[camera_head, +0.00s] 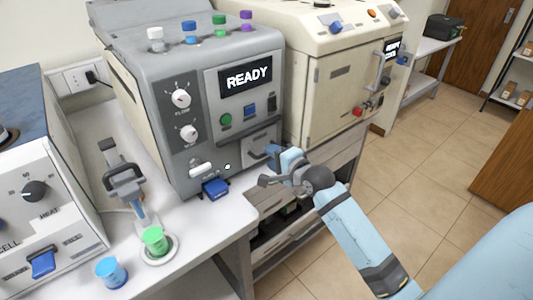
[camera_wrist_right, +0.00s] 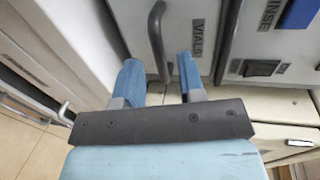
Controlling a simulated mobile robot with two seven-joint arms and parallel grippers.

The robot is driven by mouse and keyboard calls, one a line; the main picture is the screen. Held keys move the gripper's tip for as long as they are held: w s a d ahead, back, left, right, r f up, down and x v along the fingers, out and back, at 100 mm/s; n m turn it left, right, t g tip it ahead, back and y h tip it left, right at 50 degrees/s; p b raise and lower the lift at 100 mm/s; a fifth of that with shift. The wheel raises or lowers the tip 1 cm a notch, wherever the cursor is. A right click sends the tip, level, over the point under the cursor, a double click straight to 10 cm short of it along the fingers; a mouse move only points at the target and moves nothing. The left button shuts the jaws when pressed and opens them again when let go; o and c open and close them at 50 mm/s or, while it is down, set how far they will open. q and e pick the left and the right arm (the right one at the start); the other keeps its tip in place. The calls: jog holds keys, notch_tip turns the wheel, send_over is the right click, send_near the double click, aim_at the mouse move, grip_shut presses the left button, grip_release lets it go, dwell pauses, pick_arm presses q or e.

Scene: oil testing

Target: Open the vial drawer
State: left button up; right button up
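The vial drawer (camera_head: 262,140) is a grey front low on the right of the grey machine with the READY screen. In the right wrist view its front (camera_wrist_right: 205,50) carries the label VIALS, and it looks shut. Its curved grey handle (camera_wrist_right: 156,40) stands upright in that view, between the lines of my two blue fingers. My right gripper (camera_head: 278,157) is at the drawer front, by the handle. In the right wrist view the right gripper (camera_wrist_right: 160,78) is open, fingers apart; contact with the handle cannot be told. My left gripper is not in view.
A blue rinse lever (camera_head: 215,187) sits left of the drawer. Several capped vials (camera_head: 190,32) stand on the machine. A cream machine (camera_head: 335,80) stands close on the right. A green cup (camera_head: 155,240) and a blue cup (camera_head: 111,272) are on the bench at left. The floor at right is clear.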

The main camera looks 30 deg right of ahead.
jog(key=shift+x, duration=1.6)
grip_shut()
